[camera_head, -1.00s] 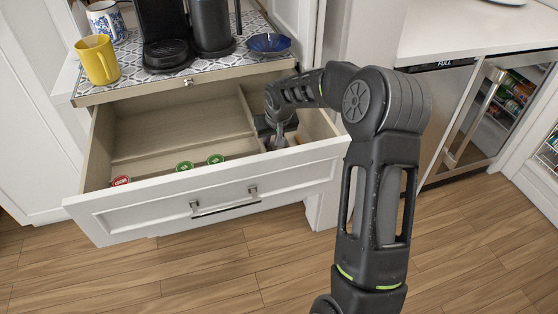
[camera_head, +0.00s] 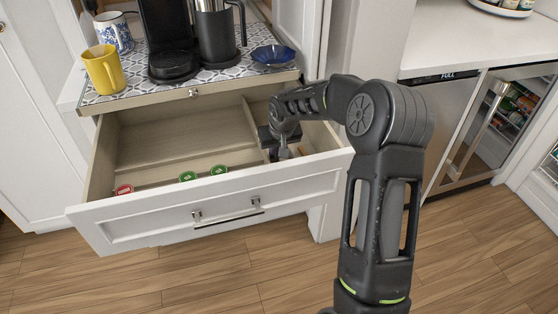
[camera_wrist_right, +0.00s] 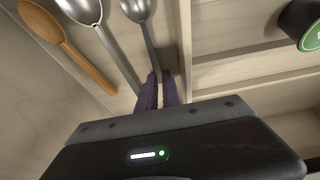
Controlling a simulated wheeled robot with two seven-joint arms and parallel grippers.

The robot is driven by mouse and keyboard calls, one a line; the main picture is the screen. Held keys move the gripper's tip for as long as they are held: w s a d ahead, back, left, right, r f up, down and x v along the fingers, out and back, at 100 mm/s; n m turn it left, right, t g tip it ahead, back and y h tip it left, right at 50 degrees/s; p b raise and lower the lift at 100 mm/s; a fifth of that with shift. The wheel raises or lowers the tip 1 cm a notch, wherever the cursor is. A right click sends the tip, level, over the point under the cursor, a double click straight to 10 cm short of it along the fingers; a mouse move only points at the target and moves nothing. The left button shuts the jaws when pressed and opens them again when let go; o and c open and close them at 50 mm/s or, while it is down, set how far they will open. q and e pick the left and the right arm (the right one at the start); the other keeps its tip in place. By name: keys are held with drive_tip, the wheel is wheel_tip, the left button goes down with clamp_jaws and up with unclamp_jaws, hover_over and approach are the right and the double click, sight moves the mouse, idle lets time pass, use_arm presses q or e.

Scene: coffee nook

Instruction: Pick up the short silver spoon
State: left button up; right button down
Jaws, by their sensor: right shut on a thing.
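My right gripper (camera_head: 283,153) reaches down into the right-hand compartment of the open drawer. In the right wrist view its purple fingertips (camera_wrist_right: 160,90) are closed around the handle of the smaller silver spoon (camera_wrist_right: 147,40), whose bowl points away from the gripper at the top. The end of that handle is hidden between the fingers. A larger silver spoon (camera_wrist_right: 100,30) lies just left of it, its handle running close beside the left finger. My left gripper is not in view.
A wooden spoon (camera_wrist_right: 70,50) lies left of the silver ones. A divider (camera_wrist_right: 230,75) separates this compartment from the wider one, where red (camera_head: 124,189) and green pods (camera_head: 188,176) sit. The counter above holds a yellow mug (camera_head: 104,72) and a blue bowl (camera_head: 273,54).

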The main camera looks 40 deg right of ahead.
wheel_tip(320, 180, up, 10)
drive_tip(key=shift+p, duration=0.3)
drive_tip(key=shift+r, duration=0.1)
idle(1.2)
